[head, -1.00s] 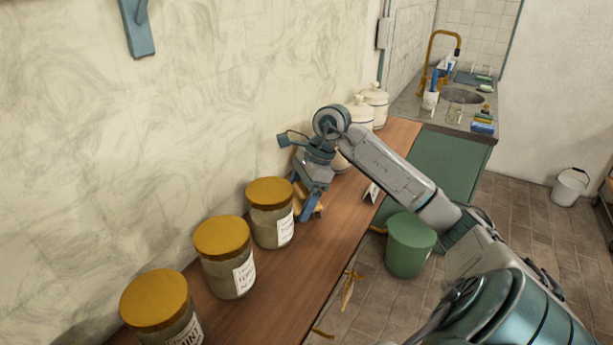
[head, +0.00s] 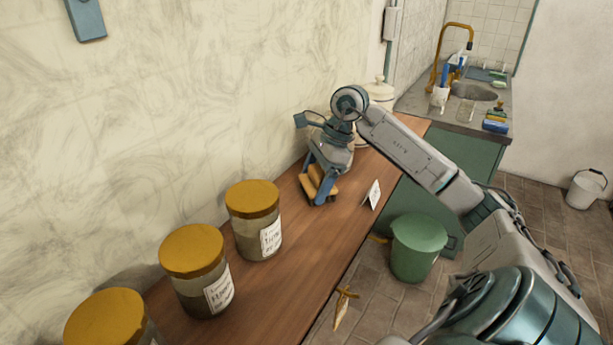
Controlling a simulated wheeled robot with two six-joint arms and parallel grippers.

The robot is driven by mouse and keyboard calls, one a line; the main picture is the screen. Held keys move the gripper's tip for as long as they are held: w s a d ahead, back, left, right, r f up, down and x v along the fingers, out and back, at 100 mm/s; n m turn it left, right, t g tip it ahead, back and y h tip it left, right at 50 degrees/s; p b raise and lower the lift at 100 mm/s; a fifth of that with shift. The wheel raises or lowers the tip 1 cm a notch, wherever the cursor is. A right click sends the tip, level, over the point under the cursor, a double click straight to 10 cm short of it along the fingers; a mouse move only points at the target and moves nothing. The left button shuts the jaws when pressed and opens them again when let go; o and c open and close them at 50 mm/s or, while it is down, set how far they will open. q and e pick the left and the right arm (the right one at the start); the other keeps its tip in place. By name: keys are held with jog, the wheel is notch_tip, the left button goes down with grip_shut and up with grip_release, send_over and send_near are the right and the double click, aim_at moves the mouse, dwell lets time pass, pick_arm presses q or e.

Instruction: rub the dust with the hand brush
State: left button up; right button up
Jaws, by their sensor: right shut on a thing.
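My right gripper (head: 320,193) is shut on the hand brush (head: 308,188), a tan wooden block partly hidden by the blue fingers. It holds the brush low over the brown wooden counter (head: 285,290), near the wall; I cannot tell whether the brush touches the wood. The bristles are not clear. I cannot make out any dust on the counter. My left gripper is not in view.
Three yellow-lidded jars (head: 253,218) stand along the counter on the left. A small white card (head: 372,194) stands near its front edge. White canisters (head: 380,92) stand behind my arm. A green bin (head: 417,248) is on the floor. Bare wood lies between jars and card.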

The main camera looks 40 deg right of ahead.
jog(key=shift+v, duration=0.95)
jog(key=shift+w+a+r+p, duration=0.15)
jog(key=shift+r+p, duration=0.15)
jog(key=shift+r, duration=0.15)
jog(key=shift+a+r+p, duration=0.15)
jog(key=shift+a+r, duration=0.05)
jog(key=shift+r, duration=0.3)
jog(key=shift+a+r+p, duration=0.15)
jog(key=shift+a+r, duration=0.05)
jog(key=shift+r, duration=0.3)
jog(key=shift+r+p, duration=0.3)
jog(key=shift+r, duration=0.4)
jog(key=shift+d+r+p, duration=0.2)
jog(key=shift+r+p, duration=0.1)
jog(key=shift+r, duration=0.35)
jog(key=shift+a+r, duration=0.15)
jog(key=shift+r, duration=0.35)
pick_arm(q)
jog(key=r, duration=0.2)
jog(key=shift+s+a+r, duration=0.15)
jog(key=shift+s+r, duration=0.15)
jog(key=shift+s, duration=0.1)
pick_arm(e)
jog(key=shift+f, duration=0.1)
